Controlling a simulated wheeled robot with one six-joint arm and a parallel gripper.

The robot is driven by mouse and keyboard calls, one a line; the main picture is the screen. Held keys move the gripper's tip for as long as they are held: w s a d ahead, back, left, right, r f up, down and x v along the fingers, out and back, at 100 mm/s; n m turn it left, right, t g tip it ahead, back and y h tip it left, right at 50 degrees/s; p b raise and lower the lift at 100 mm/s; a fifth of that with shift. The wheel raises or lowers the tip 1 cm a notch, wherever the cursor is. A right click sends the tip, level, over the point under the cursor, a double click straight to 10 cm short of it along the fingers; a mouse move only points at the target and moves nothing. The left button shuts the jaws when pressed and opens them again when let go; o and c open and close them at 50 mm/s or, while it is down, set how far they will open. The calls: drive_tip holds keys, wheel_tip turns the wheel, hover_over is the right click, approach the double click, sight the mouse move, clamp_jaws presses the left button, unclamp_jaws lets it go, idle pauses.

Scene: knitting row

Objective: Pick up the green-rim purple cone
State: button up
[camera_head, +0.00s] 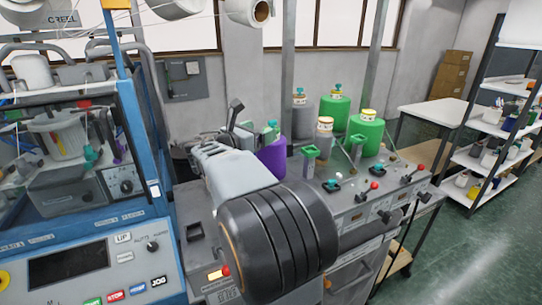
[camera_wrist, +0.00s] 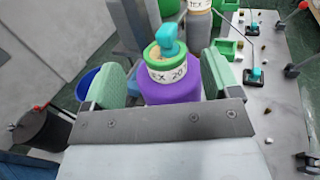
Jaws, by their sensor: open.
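The green-rim purple cone (camera_wrist: 172,89) stands in the middle of the wrist view, with a green rim, a pale lettered band and a teal knob on top. My gripper (camera_wrist: 163,68) is open, with one green-padded finger on each side of the cone. A gap shows on the left; on the right the finger looks close, and I cannot tell whether it touches. My gripper's front plate hides the cone's lower part.
Green cones (camera_head: 366,136) and grey cones (camera_head: 324,146) stand right of the purple one. A machine panel with red-knobbed levers (camera_head: 373,186) lies in front of them. A blue bin (camera_wrist: 86,80) is left of my gripper. Shelves (camera_head: 490,130) stand far right, beyond open floor.

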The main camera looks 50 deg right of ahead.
sight(270, 127)
drive_tip(key=d, duration=0.2)
drive_tip(key=d+p, duration=0.1)
drive_tip(key=shift+s+d+p, duration=0.2)
drive_tip(key=shift+d+p, duration=0.1)
drive_tip(key=shift+d, duration=0.65)
drive_tip(key=c, duration=1.5)
